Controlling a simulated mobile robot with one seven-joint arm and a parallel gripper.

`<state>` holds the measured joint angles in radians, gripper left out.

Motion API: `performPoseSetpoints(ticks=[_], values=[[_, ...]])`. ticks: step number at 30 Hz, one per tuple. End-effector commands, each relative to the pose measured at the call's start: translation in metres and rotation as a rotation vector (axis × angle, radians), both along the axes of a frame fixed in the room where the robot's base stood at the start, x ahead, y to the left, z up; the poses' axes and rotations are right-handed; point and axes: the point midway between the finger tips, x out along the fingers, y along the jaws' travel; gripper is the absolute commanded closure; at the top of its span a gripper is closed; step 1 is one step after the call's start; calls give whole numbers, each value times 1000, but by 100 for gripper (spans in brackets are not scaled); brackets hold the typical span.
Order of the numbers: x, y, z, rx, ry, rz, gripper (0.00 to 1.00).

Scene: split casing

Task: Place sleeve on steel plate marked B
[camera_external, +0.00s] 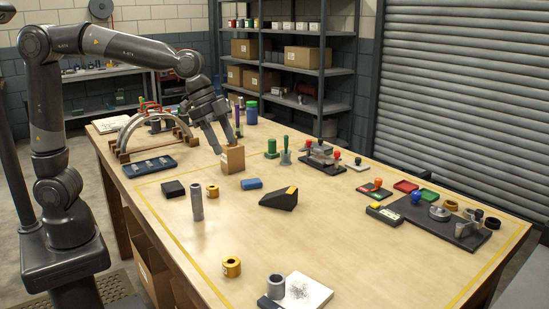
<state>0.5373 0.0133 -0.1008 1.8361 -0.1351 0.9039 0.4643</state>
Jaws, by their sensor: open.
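No marking B is readable at this size, so I cannot tell which piece is the steel plate. A pale square plate with dark scribbles (304,291) lies at the front edge of the table. A short grey hollow cylinder (276,287), possibly the sleeve, stands beside it on a dark piece. A taller grey tube (197,203) stands upright left of the table's middle, and could also be a sleeve. My gripper (228,145) is open and points down at a small cardboard box (233,160), far behind both cylinders. Whether the fingers touch the box is unclear.
Brass rings (231,266) stand near the tube and the front edge. An arched frame (155,130) stands at the back left. The front right tabletop is clear.

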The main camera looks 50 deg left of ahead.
Motion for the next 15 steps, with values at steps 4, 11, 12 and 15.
performPoseSetpoints(ticks=[4, 11, 12, 15], values=[[-13, 88, 12, -5, -15, 207, 44], [-57, 200, 8, -24, -30, 521, 44], [-67, 217, 5, -31, -32, 574, 44], [-93, 256, -4, -44, -40, 709, 44]])
